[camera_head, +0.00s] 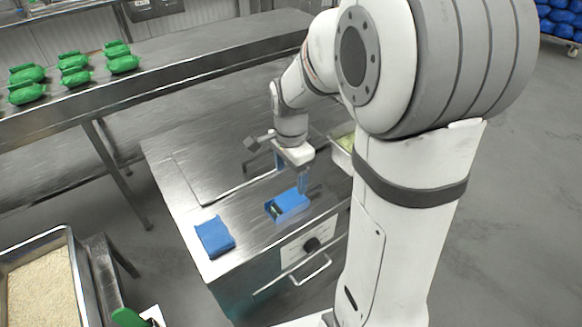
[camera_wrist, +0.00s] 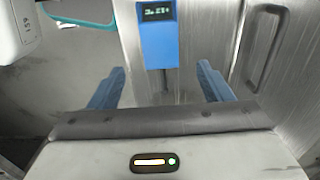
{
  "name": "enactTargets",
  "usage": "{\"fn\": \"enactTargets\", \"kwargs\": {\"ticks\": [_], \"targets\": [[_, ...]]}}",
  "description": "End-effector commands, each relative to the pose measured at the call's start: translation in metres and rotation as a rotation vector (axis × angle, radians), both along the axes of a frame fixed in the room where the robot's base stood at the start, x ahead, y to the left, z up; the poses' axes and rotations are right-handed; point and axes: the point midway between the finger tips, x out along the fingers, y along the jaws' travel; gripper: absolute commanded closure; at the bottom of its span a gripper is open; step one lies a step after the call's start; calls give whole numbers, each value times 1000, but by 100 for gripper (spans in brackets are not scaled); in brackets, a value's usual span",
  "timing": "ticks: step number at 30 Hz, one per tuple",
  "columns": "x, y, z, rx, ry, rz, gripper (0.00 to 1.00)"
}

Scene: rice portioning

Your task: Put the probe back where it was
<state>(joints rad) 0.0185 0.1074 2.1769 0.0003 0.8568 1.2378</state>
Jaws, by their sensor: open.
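The probe (camera_wrist: 158,45) has a blue body with a small dark display showing faint digits. A thin stem shows below its body in the wrist view. My gripper (camera_wrist: 161,88) is open, with one blue finger on each side below the body, and neither finger touches it. In the head view my gripper (camera_head: 292,176) points down over the steel cabinet top (camera_head: 190,185). A blue piece with a dark patch (camera_head: 290,202) lies just in front of it; I cannot tell there whether this is the probe's body.
A folded blue cloth-like item (camera_head: 214,237) lies at the cabinet's front left corner. A pan of rice (camera_head: 40,290) stands at lower left. Green packs (camera_head: 75,70) sit on the steel bench behind. A tray (camera_head: 343,150) stands right of the gripper, partly hidden by my arm.

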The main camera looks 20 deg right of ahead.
Motion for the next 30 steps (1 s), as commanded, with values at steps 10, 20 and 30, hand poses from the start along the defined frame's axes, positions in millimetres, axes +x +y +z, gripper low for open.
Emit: {"fn": "enactTargets", "kwargs": {"ticks": [10, 20, 30], "targets": [[-21, 1, 38, -5, -40, 170, 28], [-110, 5, 77, -97, -185, 925, 28], [-145, 6, 79, -167, -224, 1249, 28]]}}
